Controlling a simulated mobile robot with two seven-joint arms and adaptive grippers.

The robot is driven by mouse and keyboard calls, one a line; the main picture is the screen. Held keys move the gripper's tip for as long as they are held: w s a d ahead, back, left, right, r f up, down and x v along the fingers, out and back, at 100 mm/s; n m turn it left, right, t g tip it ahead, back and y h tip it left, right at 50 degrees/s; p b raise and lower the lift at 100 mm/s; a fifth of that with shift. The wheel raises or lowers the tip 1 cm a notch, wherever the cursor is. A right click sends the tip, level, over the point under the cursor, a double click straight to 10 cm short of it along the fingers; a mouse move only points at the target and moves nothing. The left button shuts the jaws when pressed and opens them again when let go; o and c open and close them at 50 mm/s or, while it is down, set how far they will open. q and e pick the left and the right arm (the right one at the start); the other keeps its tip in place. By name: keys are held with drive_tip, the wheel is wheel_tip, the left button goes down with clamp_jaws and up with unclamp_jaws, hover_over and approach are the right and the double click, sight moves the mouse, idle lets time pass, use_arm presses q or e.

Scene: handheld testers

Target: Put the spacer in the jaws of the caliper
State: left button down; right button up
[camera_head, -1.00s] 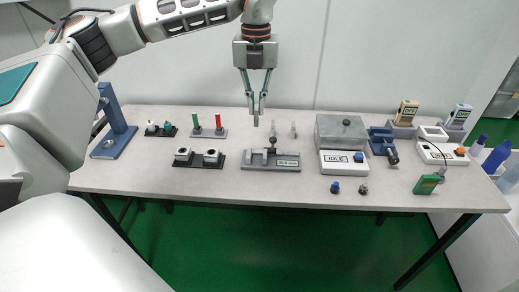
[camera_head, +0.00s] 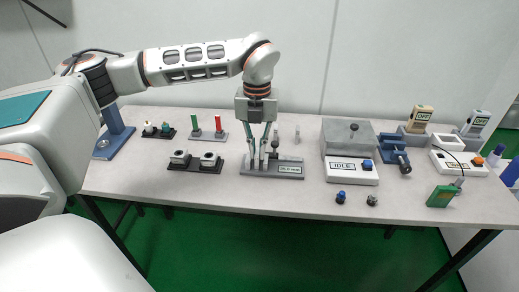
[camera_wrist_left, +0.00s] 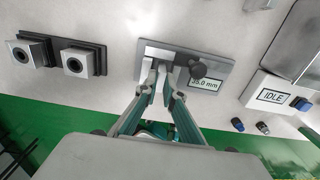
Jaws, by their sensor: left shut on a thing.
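The caliper (camera_head: 292,162) is a grey fixture with a flat base, a dark knob and a small display. In the left wrist view the caliper (camera_wrist_left: 217,69) has a display reading 35.0 mm. My left gripper (camera_head: 257,172) points straight down at the left part of the caliper, where its jaws are. In the left wrist view the gripper's fingertips (camera_wrist_left: 159,83) are close together at the jaws. It is shut on the small spacer, which is mostly hidden by the fingers. I cannot tell whether the spacer touches either jaw. My right gripper is out of view.
A black base with two grey blocks (camera_head: 180,158) stands left of the caliper. Green and red pins (camera_head: 218,124) stand behind it. The white IDLE tester (camera_head: 351,172) stands to the right, with two small knobs (camera_head: 341,197) in front.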

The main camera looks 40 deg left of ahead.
use_arm(q)
drive_tip(key=shift+r, duration=0.1)
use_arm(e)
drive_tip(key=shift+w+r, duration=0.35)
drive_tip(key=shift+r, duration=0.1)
use_arm(q)
drive_tip(key=c, duration=2.2)
unclamp_jaws()
drive_tip(key=shift+o, duration=0.2)
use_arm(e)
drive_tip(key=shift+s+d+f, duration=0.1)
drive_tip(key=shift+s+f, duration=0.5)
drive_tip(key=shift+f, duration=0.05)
